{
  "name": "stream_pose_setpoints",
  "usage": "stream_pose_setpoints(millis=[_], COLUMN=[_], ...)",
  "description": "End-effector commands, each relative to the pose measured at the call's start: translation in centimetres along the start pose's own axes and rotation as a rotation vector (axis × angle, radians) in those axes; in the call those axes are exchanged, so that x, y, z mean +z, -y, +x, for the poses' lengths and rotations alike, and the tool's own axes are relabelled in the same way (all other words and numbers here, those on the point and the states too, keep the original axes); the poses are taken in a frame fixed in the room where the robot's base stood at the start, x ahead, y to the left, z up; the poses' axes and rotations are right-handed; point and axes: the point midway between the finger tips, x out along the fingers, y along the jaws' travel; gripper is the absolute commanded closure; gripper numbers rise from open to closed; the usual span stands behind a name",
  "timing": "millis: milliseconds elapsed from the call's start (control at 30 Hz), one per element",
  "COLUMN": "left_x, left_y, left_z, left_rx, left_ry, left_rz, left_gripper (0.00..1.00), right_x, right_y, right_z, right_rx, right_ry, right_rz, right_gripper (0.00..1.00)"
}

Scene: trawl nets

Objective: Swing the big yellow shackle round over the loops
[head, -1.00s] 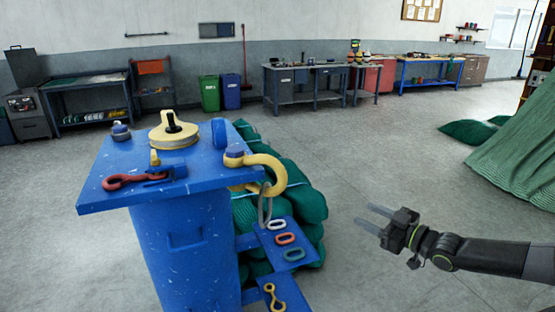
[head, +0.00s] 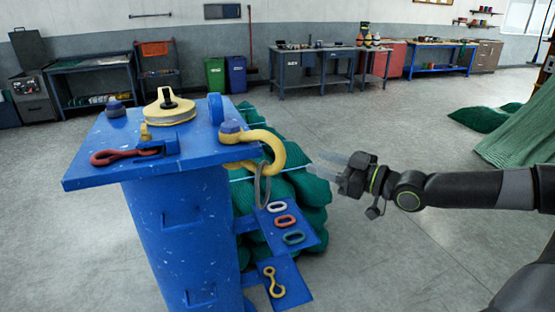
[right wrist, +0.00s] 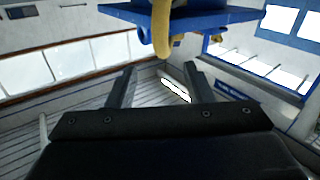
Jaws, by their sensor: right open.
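The big yellow shackle (head: 275,147) hangs at the right edge of the blue stand's top (head: 205,138), its bow curving out and down. A grey ring (head: 262,184) hangs below it. White, red and green loops (head: 285,220) lie on a small blue shelf lower down. My right gripper (head: 322,166) is open and empty, to the right of the shackle and apart from it, fingers pointing left. In the right wrist view the shackle (right wrist: 162,28) shows at the top, beyond the open fingers (right wrist: 158,85). My left gripper is not in view.
A yellow double-eyed link (head: 273,283) lies on the lowest shelf. Green netting (head: 308,190) is bundled behind the stand.

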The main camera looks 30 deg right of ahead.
Motion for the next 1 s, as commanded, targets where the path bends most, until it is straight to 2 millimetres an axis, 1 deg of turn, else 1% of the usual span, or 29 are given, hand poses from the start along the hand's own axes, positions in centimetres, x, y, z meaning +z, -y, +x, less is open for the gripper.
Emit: stream_pose_setpoints(millis=[33, 133, 200, 367, 633, 700, 1000], left_x=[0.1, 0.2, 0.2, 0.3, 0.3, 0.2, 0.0], left_y=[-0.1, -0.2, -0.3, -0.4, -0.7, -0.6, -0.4], left_z=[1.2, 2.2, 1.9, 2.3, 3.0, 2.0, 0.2], left_rx=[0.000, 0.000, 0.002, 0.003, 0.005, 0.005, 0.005], left_ry=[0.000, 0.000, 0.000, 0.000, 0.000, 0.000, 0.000], left_rz=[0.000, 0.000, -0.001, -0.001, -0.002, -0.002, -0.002], left_gripper=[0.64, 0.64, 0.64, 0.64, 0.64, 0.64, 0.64], right_x=[0.4, 0.4, -0.1, -0.1, -0.1, -0.5, -0.5], right_y=[0.1, 0.2, -0.1, -0.4, 0.2, 0.0, -0.1], right_z=[0.5, 1.3, 1.6, 2.4, 4.3, 4.5, 6.2], right_rx=[-0.001, -0.003, 0.008, 0.018, -0.005, -0.001, -0.001], right_ry=[-0.006, -0.005, -0.007, -0.006, -0.007, -0.006, -0.007], right_rz=[-0.001, 0.000, 0.001, 0.001, 0.005, 0.003, 0.003], right_gripper=[0.53, 0.53, 0.53, 0.53, 0.53, 0.53, 0.53])
